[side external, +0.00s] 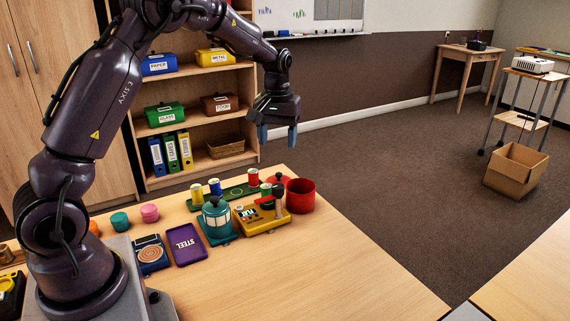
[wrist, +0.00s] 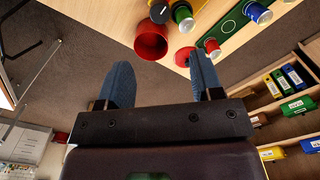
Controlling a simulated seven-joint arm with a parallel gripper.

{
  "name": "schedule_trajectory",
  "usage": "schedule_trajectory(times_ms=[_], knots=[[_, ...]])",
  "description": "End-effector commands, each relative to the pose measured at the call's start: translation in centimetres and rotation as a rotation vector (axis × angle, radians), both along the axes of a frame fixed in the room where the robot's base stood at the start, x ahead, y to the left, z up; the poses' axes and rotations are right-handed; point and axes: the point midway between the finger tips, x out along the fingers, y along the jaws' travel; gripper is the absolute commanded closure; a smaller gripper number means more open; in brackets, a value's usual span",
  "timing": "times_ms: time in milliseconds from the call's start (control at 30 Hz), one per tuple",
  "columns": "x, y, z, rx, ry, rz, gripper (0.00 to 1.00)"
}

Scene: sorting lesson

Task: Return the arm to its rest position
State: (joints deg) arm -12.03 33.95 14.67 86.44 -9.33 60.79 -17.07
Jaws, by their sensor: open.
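My gripper (side external: 277,133) is raised in the air above the far side of the table, its blue fingers pointing down. In the wrist view, my gripper (wrist: 162,85) has its two fingers spread wide apart with nothing between them. My arm (side external: 95,90) rises from its base at the table's left, bends over the top and comes down to the gripper. No object touches the fingers.
Below on the table (side external: 330,255) stand a red cup (side external: 300,196), a yellow device (side external: 258,219), a teal lantern-like object (side external: 216,217), several cans and a purple STEEL tray (side external: 186,245). Shelves (side external: 205,104) stand behind. The table's front right is clear.

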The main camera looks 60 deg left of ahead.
Motion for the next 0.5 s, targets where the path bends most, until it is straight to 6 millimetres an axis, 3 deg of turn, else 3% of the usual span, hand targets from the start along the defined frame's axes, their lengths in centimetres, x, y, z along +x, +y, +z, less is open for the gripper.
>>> schedule_trajectory(times_ms=[100,233,500], knots=[[0.0,0.1,-0.1,0.005,-0.002,-0.028,0.4],[-2.2,-0.9,-1.2,-0.008,0.036,-0.092,0.4],[-8.0,-6.9,3.8,-0.013,-0.047,-0.322,0.4]])
